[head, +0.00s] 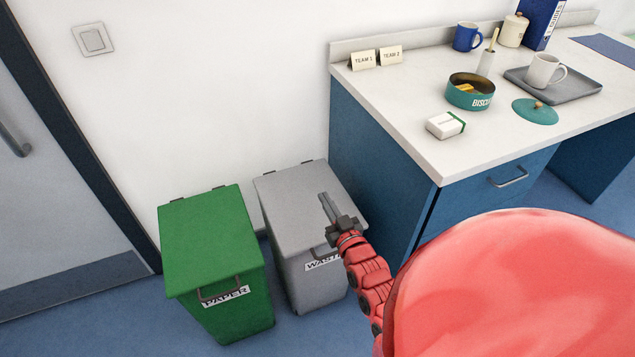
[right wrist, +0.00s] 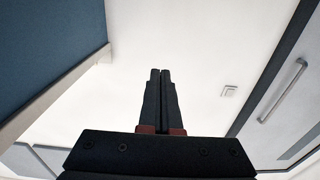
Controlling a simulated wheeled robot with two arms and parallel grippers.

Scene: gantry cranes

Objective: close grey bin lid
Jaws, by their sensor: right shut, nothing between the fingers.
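The grey bin (head: 308,283) stands on the floor between the green bin and the blue counter, with a "WASTE" label partly hidden by my arm. Its grey lid (head: 285,205) lies flat over the top and looks closed. My right gripper (head: 324,195) is over the right part of the lid in the head view. I cannot tell whether it touches the lid. Its fingers are together and empty, and they also show in the right wrist view (right wrist: 160,72). My left gripper is not in view.
A green bin (head: 215,245) labelled "PAPER" stands left of the grey bin with its lid down. The blue counter (head: 375,150) stands close on the right, its white top holding a biscuit tin (head: 470,92), mugs and a tray. A door (head: 60,190) is at the left.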

